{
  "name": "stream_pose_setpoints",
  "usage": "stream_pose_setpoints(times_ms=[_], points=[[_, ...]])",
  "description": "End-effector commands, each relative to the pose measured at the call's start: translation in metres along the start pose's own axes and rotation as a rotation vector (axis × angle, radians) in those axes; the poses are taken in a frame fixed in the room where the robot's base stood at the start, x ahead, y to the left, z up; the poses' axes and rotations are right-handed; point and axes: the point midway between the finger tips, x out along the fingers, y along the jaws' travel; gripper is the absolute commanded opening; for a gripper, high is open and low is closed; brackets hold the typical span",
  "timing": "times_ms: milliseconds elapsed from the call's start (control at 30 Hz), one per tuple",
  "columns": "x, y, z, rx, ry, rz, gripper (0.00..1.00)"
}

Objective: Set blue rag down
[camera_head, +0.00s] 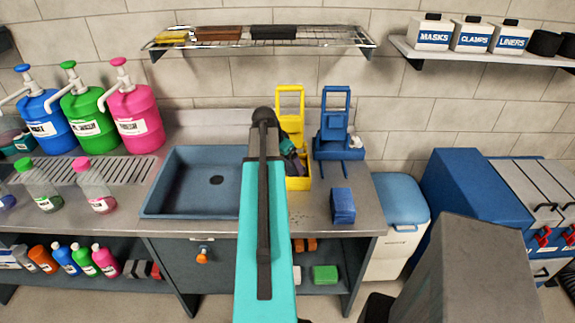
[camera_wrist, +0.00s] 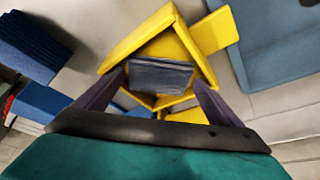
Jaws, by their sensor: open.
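A folded slate-blue rag (camera_wrist: 160,76) lies inside the yellow caddy (camera_wrist: 150,37), between and beyond my fingertips in the wrist view. My gripper (camera_wrist: 160,82) is open, with a dark purple finger on each side of the rag and a visible space around it. In the head view my gripper (camera_head: 298,164) is down at the yellow caddy (camera_head: 291,103), and my arm hides part of it; the rag inside cannot be made out there. A stack of folded blue rags (camera_head: 342,206) stands on the counter to the right, and shows at the wrist view's upper left (camera_wrist: 32,46).
A blue caddy (camera_head: 333,148) stands right of the yellow one. The sink (camera_head: 185,183) is to the left, beside my arm. A wire shelf (camera_head: 330,39) hangs above. Bare counter (camera_head: 312,208) lies in front of the caddies.

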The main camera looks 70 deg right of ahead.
Motion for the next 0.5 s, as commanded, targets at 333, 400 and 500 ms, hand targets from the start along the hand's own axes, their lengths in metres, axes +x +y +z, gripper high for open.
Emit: stream_pose_setpoints(times_ms=[333, 400, 500], points=[[-0.035, 0.0, 0.001, 0.0, 0.001, -0.001, 0.89], [-0.043, 0.0, 0.001, -0.001, 0.0, -0.001, 0.89], [-0.054, 0.0, 0.001, -0.001, 0.001, -0.001, 0.89]])
